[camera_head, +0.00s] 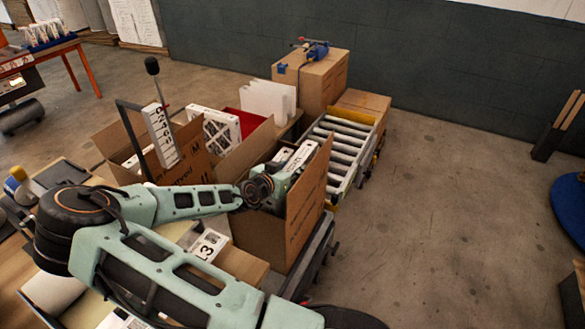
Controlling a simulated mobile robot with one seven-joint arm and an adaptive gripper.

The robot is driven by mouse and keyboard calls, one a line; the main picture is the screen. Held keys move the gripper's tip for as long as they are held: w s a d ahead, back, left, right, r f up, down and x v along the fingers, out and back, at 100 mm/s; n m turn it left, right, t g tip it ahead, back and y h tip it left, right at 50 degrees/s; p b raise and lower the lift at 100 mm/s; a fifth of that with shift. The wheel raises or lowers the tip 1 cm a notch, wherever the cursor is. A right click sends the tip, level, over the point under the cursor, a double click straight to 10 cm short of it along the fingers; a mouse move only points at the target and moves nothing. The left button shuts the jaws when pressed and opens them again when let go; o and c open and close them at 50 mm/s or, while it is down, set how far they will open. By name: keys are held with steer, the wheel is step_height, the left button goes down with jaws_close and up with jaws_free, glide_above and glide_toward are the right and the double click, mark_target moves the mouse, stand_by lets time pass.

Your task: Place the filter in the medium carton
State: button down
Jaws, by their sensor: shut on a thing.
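My arm reaches from the lower left to an open brown carton (257,229) near the middle. My gripper (292,166) is at this carton's opening, behind its raised right flap. It is shut on the filter (302,154), of which only a narrow white edge shows; the fingertips and the rest of the filter are mostly hidden. Another open carton (190,163) stands to the left, with an "M" on its brown side. A white framed filter with a crossed face (220,130) stands upright behind it. I cannot tell the cartons' sizes for certain.
A roller conveyor (342,152) runs behind the near carton. A closed box (318,82) with a blue tool (316,50) on top stands at the back. A white labelled upright panel (160,135) is at the left carton.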

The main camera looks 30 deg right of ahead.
steer(key=shift+f, duration=0.1)
steer(key=shift+f+b, duration=0.35)
steer(key=shift+b, duration=0.15)
steer(key=shift+f, duration=0.2)
steer(key=c, duration=1.4)
jaws_free()
steer(key=shift+r, duration=0.2)
steer(key=shift+r, duration=0.2)
steer(key=v, duration=1.2)
steer(key=shift+r+p, duration=0.3)
steer(key=shift+p, duration=0.1)
